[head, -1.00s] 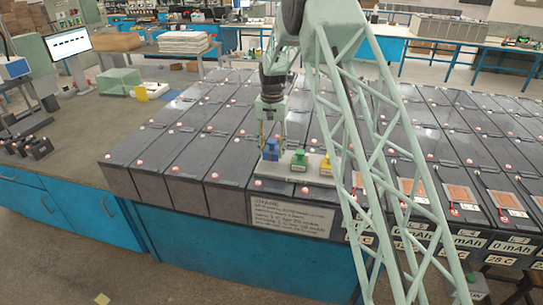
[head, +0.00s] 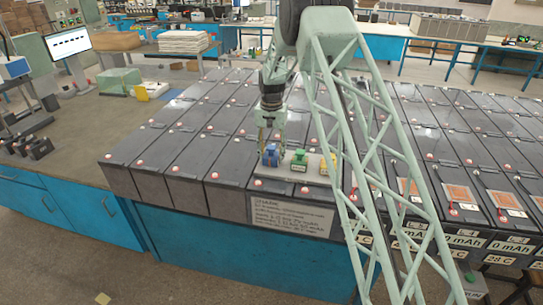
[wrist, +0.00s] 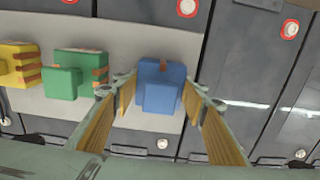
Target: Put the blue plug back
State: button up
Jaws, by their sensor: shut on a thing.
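The blue plug (head: 271,155) is at the left end of a pale grey holder strip (head: 316,178) on the near edge of the battery rows. It also shows in the wrist view (wrist: 160,87), over the strip's right end there. My gripper (head: 270,135) points down from above, with its fingers on either side of the plug, shut on it. In the wrist view my gripper (wrist: 160,100) has its tan finger pads flanking the blue body. The fingers and plug hide the plug's underside, so I cannot tell whether it is fully seated.
A green plug (head: 299,160) and a yellow plug (head: 327,165) stand on the strip beside the blue one. Dark batteries (head: 190,150) with red-ringed terminals surround it. A printed label (head: 290,214) is on the front below. A monitor (head: 68,43) stands at the left.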

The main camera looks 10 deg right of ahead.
jog(key=shift+f, duration=0.1)
jog(key=o, duration=0.9)
jog(key=shift+o, duration=0.2)
notch_tip(320, 180, up, 11)
jog(key=shift+b, duration=0.3)
jog(key=shift+r, duration=0.65)
dwell(0.4)
